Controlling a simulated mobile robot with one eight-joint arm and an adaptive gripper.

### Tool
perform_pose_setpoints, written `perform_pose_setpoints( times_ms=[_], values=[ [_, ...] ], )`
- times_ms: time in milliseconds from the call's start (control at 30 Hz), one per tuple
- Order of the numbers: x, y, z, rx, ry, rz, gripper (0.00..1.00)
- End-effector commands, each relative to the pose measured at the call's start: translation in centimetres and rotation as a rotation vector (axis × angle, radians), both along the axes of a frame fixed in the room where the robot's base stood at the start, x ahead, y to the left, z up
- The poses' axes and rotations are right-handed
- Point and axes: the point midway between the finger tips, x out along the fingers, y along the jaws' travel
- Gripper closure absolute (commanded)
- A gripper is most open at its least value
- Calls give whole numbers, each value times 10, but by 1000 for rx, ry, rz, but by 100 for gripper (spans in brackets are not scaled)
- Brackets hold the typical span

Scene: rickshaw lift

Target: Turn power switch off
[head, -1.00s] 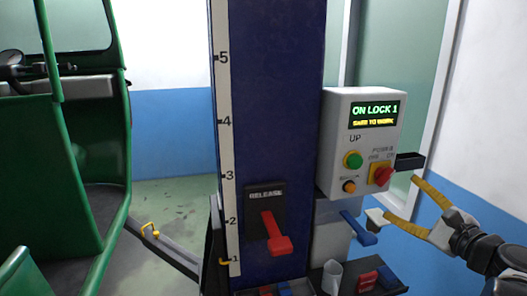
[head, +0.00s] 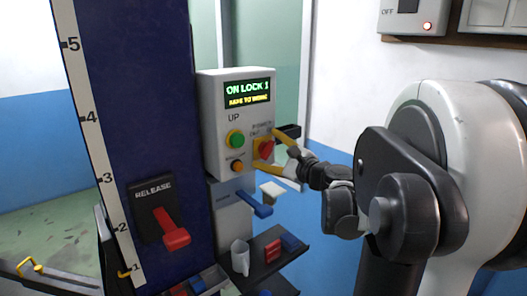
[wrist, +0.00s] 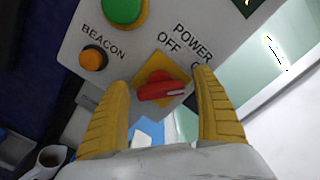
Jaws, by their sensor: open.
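The power switch (head: 265,149) is a red rotary knob on a yellow plate, low on the right of the white control box (head: 212,110). In the wrist view the red knob (wrist: 162,92) lies between my fingertips, with its handle lying nearly sideways. "OFF" and "POWER" labels show above it; the right one is partly hidden by a finger. My gripper (wrist: 163,85) has yellow fingers, open on either side of the knob. I cannot tell whether they touch it. In the head view my gripper (head: 270,153) is at the box's right side. The display (head: 248,92) reads "ON LOCK 1".
A green UP button (head: 236,139) and an orange beacon button (head: 237,167) sit left of the switch. A red release lever (head: 170,230) is on the blue column (head: 140,110).

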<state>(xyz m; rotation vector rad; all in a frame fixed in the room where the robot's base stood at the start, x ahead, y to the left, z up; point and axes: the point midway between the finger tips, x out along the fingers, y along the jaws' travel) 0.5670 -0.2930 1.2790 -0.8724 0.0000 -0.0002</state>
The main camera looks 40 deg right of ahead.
Motion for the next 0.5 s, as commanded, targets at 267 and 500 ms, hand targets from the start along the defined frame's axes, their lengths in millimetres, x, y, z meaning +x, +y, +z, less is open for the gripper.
perform_pose_setpoints(
  times_ms=[267,500],
  values=[
    [0,0,0,0,0,0,68],
    [0,0,0,-6,0,0,76]
  ],
)
